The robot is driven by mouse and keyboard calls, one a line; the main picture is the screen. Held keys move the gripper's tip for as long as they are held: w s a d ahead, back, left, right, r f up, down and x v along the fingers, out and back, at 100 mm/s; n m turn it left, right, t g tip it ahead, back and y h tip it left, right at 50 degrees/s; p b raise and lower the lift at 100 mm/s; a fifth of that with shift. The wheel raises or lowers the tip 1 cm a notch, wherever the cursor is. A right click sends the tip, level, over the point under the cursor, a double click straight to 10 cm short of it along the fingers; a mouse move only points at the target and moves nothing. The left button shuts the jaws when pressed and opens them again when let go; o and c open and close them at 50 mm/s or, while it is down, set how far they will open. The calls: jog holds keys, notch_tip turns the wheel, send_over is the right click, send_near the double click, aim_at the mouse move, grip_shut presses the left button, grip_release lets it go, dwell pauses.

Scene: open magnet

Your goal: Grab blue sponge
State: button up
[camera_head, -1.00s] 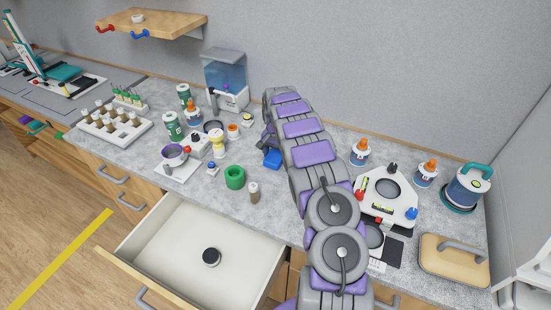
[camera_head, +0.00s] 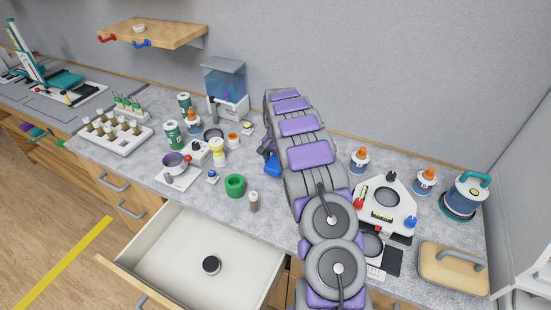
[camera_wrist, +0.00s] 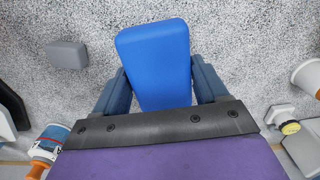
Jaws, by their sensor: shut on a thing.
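The blue sponge (camera_wrist: 157,62) is a rounded blue block in the middle of the wrist view. My gripper (camera_wrist: 160,88) is shut on it, with one dark blue finger on each side. In the head view, part of the sponge (camera_head: 272,165) shows just left of my arm, above the grey speckled counter. My arm hides the rest of it there. In the head view my gripper is mostly hidden behind my own arm.
A water dispenser (camera_head: 226,85) stands behind. A grey block (camera_wrist: 68,55) lies left of the sponge.

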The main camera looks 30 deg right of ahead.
jog(key=s+a, duration=0.1)
jog(key=s, duration=0.3)
jog(key=s+a+r+p, duration=0.1)
jog(key=s+a, duration=0.1)
jog(key=s, duration=0.2)
jog(key=s+a, duration=0.2)
jog(key=s, duration=0.2)
jog(key=shift+s+a+r, duration=0.1)
jog(key=shift+s+r, duration=0.1)
jog(key=shift+s, duration=0.15)
